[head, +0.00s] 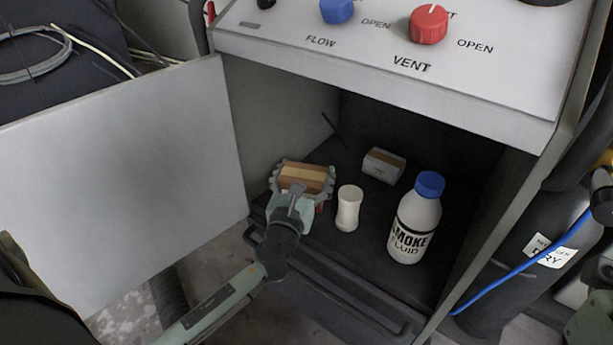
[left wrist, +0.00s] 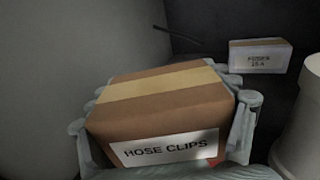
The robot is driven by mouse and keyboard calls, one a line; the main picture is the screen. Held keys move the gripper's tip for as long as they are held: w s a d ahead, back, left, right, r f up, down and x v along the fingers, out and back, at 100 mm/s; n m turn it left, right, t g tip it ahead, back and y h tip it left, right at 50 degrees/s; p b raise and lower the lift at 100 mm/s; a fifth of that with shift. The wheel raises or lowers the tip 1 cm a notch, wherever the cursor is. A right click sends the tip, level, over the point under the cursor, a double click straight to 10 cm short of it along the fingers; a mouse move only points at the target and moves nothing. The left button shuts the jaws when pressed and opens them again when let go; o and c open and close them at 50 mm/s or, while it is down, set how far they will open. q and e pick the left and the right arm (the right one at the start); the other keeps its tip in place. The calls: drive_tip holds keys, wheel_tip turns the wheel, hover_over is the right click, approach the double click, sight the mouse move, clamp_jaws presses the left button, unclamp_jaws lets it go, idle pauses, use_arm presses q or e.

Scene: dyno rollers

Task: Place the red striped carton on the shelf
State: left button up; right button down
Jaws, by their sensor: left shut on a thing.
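A brown carton (head: 303,180) with a tan tape band sits between the fingers of my left gripper (head: 302,184), which is shut on it. In the left wrist view the carton (left wrist: 160,105) fills the middle, with a white "HOSE CLIPS" label on its near face and a little red showing below the label. The dark shelf (head: 365,258) is the floor of the open cabinet. The carton is at the shelf's left front part, near the left wall; I cannot tell whether it touches the shelf.
A white waisted container (head: 348,208) stands just right of the carton. A blue-capped smoke fluid bottle (head: 414,222) stands farther right. A small white-and-brown box (head: 383,165) is behind them. The open door (head: 130,190) is at the left; the control panel (head: 390,60) overhangs above.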

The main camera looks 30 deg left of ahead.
use_arm(q)
drive_tip(key=shift+f, duration=0.1)
drive_tip(key=shift+f, duration=0.15)
drive_tip(key=o, duration=1.3)
drive_tip(key=shift+c, duration=0.2)
